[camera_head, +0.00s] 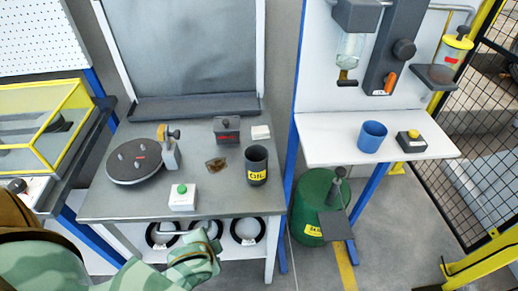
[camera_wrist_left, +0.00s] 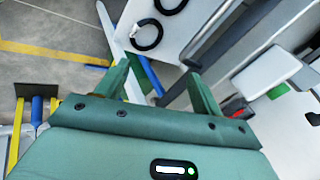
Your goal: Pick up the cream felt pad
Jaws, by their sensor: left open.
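A small cream pad (camera_head: 261,132), which looks like the felt pad, lies at the back right of the grey workbench (camera_head: 215,205), right of a dark box with a red label. My left gripper (camera_head: 197,258) is low at the bench's front edge, well short of the pad. In the left wrist view its two green fingers (camera_wrist_left: 163,85) stand apart with nothing between them. The pad cannot be made out in that view. My right gripper is not in view.
The bench holds a black turntable (camera_head: 134,164), a white green-button box (camera_head: 183,197), a dark labelled cup (camera_head: 256,166), a small brown piece (camera_head: 216,164) and the dark box (camera_head: 227,130). A green bin (camera_head: 314,205) stands right.

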